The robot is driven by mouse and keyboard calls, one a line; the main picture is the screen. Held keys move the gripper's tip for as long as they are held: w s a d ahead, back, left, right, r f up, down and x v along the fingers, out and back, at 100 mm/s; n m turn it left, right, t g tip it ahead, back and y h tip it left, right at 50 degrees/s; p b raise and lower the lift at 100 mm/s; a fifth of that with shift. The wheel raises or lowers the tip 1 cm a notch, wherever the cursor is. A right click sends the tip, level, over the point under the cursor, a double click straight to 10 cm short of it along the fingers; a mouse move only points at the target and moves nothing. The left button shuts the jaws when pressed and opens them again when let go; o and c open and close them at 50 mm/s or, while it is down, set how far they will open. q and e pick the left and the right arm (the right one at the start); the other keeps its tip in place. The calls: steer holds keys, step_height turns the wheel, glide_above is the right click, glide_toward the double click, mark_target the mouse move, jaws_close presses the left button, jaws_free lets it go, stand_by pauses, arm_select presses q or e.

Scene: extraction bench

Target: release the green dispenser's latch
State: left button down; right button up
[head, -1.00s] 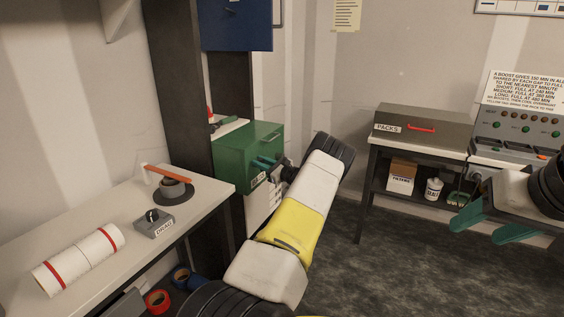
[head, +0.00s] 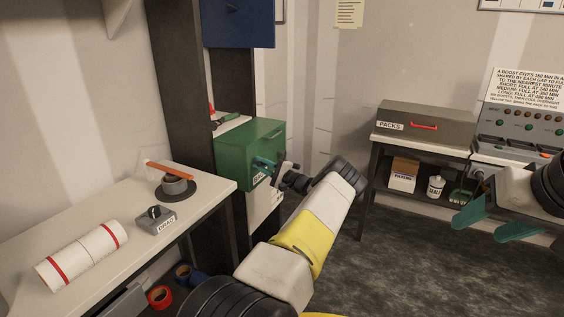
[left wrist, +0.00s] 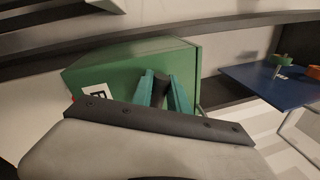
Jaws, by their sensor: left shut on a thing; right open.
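The green dispenser (head: 262,138) is a box on the dark rack at the centre left; it also fills the middle of the left wrist view (left wrist: 125,65). My left gripper (head: 264,164) is at its front face, with the teal fingers pointing at the box. In the left wrist view, its fingers (left wrist: 162,92) are closed around a dark, round-ended latch piece (left wrist: 161,80) on the front. The fingers hide part of this piece. A white label (left wrist: 95,93) shows beside them. My right gripper (head: 482,226) is open and empty at the right, away from the dispenser.
A white bench (head: 120,250) at left holds a white roll with red bands (head: 82,254), a grey DRAG box (head: 156,221) and an orange-topped item (head: 172,176). A blue cabinet (head: 238,25) hangs above the dispenser. Floor between the rack and the PACKS table (head: 425,146) is clear.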

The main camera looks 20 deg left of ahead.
arm_select(q)
steer(key=shift+s+f+n+g, duration=0.15)
steer(key=shift+n+g, duration=0.15)
steer(key=shift+n, duration=0.55)
steer(key=shift+w+f+n+g, duration=0.1)
steer(key=shift+f+n+g, duration=0.15)
steer(key=shift+n, duration=0.65)
steer(key=shift+s+f+n+g, duration=0.1)
steer(key=shift+n+g, duration=0.25)
steer(key=shift+n, duration=0.5)
steer(key=c, duration=1.3)
jaws_free()
steer(key=d+f, duration=0.1)
steer(key=d, duration=0.6)
steer(key=shift+s+d+f, duration=0.2)
steer(key=shift+d+f, duration=0.1)
